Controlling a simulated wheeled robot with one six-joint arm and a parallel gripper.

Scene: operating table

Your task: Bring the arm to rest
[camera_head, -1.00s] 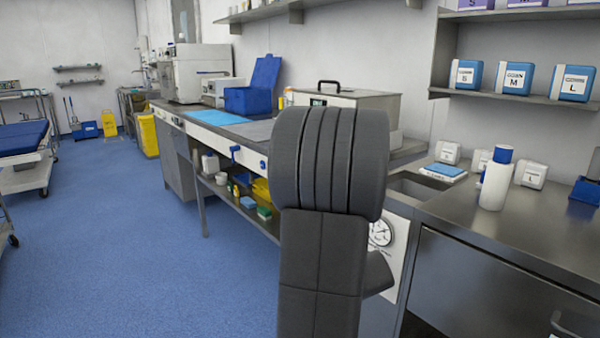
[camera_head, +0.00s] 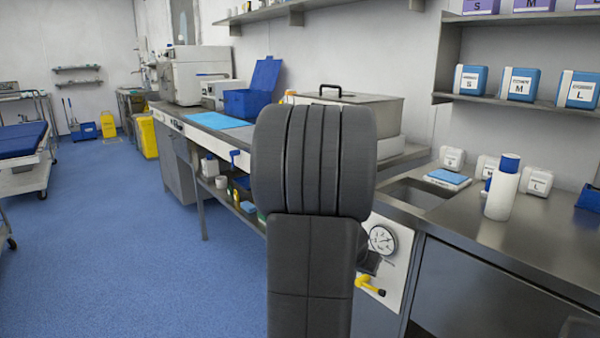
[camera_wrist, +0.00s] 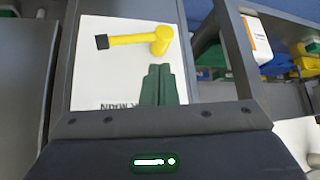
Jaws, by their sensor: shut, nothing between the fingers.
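My arm (camera_head: 312,200) stands dark grey and upright in the middle of the head view, in front of the counter. It hides my gripper there. In the wrist view, my gripper (camera_wrist: 158,85) shows as dark green fingers close together, shut and empty. They appear in front of a white panel with a yellow valve handle (camera_wrist: 140,40) that has a black end. The handle lies beyond the fingertips in the picture; I cannot tell the exact gap. The same yellow handle (camera_head: 369,286) shows below a round gauge (camera_head: 381,239) in the head view.
A steel counter (camera_head: 470,235) with a sink basin and a white bottle with a blue cap (camera_head: 502,188) stands at the right. Shelves with boxes (camera_head: 520,84) hang above. A long bench (camera_head: 215,130) runs behind the arm. The blue floor (camera_head: 130,250) at the left is open.

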